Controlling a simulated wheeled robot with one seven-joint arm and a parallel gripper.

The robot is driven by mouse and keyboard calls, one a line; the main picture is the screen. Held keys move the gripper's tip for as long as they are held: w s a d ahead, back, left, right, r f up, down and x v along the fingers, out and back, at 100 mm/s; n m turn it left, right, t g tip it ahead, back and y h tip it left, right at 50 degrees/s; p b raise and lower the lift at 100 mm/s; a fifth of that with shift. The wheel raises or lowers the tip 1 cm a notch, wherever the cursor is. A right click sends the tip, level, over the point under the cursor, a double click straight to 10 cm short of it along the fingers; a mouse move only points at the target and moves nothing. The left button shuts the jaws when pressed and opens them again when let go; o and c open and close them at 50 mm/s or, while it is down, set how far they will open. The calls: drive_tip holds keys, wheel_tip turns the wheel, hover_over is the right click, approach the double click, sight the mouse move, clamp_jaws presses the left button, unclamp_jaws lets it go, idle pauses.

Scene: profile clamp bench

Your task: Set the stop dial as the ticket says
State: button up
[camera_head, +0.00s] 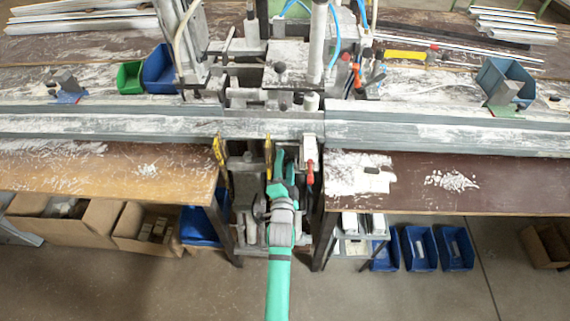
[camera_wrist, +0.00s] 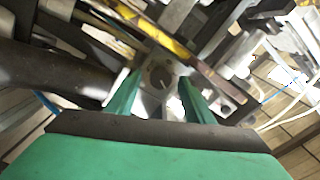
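My gripper (camera_head: 284,163) is at the middle of the bench front, below the long grey rail, among the clamp parts. In the wrist view its two green fingers (camera_wrist: 158,98) stand apart with a gap between them. A grey plate with a dark round feature (camera_wrist: 160,75) shows beyond and between the fingertips. I cannot tell whether this is the stop dial, or whether the fingers touch it. No dial marks are readable. No ticket can be made out with certainty; a pale patch (camera_head: 372,181) lies on the right bench top.
The long grey rail (camera_head: 420,135) spans the bench. Yellow upright parts (camera_head: 220,152) and a red-handled part (camera_head: 310,172) stand close around my gripper. A yellow bar (camera_wrist: 165,40) crosses the wrist view. Blue bins (camera_head: 420,248) sit under the right bench. Open floor lies in front.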

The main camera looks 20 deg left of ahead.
drive_tip(key=v, duration=1)
drive_tip(key=shift+s, duration=0.4)
drive_tip(key=shift+d, duration=0.1)
drive_tip(key=s+d+f+n+h, duration=0.2)
drive_tip(key=s+d, duration=0.3)
drive_tip(key=s, duration=0.4)
drive_tip(key=s+d+f+n+h, duration=0.1)
drive_tip(key=s+d+f+n, duration=0.1)
drive_tip(key=s+d, duration=0.5)
drive_tip(key=s+d+r+n+g+h, duration=0.1)
drive_tip(key=s+d+r+n, duration=0.1)
drive_tip(key=s, duration=0.7)
drive_tip(key=s+d+r+n+g+h, duration=0.1)
drive_tip(key=s+d+r+n, duration=0.1)
drive_tip(key=s, duration=0.7)
wheel_tip(320, 180, up, 2)
drive_tip(key=shift+d+r+n, duration=0.1)
drive_tip(key=shift+d+n, duration=0.1)
drive_tip(key=shift+n, duration=0.6)
